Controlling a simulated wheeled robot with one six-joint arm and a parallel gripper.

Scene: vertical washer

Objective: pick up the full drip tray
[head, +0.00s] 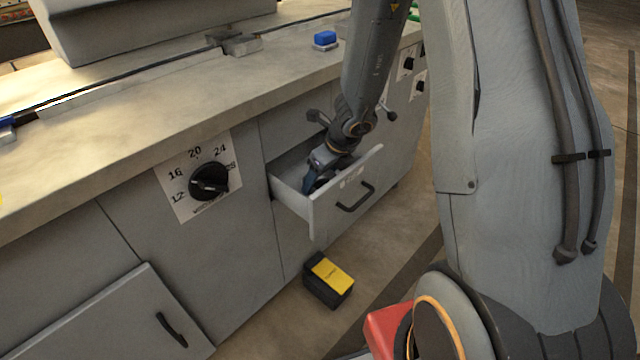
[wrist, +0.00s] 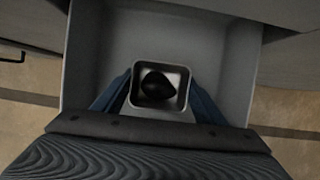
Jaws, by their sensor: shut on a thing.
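The drip tray (wrist: 172,68) appears in the wrist view as a small square grey box with a rounded rim and dark liquid inside. It sits within the open drawer (head: 297,201). My gripper (head: 318,182) reaches down into the drawer, and its blue fingers (wrist: 158,104) are shut on the tray, one on the left side and one on the right. The tray looks level. I cannot tell whether it touches the drawer floor. In the head view the tray is hidden behind my gripper and the drawer front.
The drawer front with its black handle (head: 356,197) stands out from the grey cabinet. A black and yellow box (head: 328,280) lies on the floor below. A dial (head: 209,181) is to the left. A lower-left door (head: 140,318) stands ajar.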

